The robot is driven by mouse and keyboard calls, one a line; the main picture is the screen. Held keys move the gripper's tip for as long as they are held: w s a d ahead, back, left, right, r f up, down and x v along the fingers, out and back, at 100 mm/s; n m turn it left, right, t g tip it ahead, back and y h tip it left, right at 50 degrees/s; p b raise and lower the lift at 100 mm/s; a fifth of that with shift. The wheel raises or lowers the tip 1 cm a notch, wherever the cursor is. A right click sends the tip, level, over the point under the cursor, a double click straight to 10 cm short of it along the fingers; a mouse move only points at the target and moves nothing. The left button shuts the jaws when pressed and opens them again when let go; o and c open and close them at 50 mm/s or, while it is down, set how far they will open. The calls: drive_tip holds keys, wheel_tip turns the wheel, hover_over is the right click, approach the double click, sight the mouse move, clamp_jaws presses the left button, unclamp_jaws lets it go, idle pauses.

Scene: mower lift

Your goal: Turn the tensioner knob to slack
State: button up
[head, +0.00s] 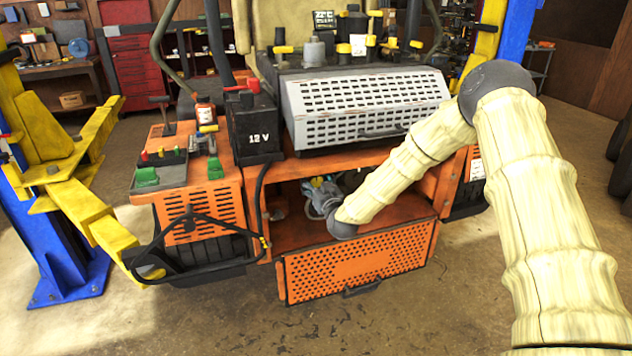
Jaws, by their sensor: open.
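The orange mower (190,215) stands in the lift with its front compartment open. The perforated orange panel (355,262) is folded down below the opening. My arm reaches in from the right, and my gripper (318,188) is inside the opening, pointing away from me into the shade. The jaws are open, but my wrist and the dark interior hide most of the fingertips. I cannot make out the tensioner knob; it may be behind my gripper or in shadow. I cannot tell whether the gripper touches anything.
A white slotted cover (365,108) overhangs the opening from above. A black 12 V battery (253,125) and a small bottle (205,112) stand on the left deck. A black cable (262,200) hangs beside the opening. Yellow-blue lift posts (52,215) flank the mower. The front floor is clear.

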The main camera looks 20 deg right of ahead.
clamp_jaws()
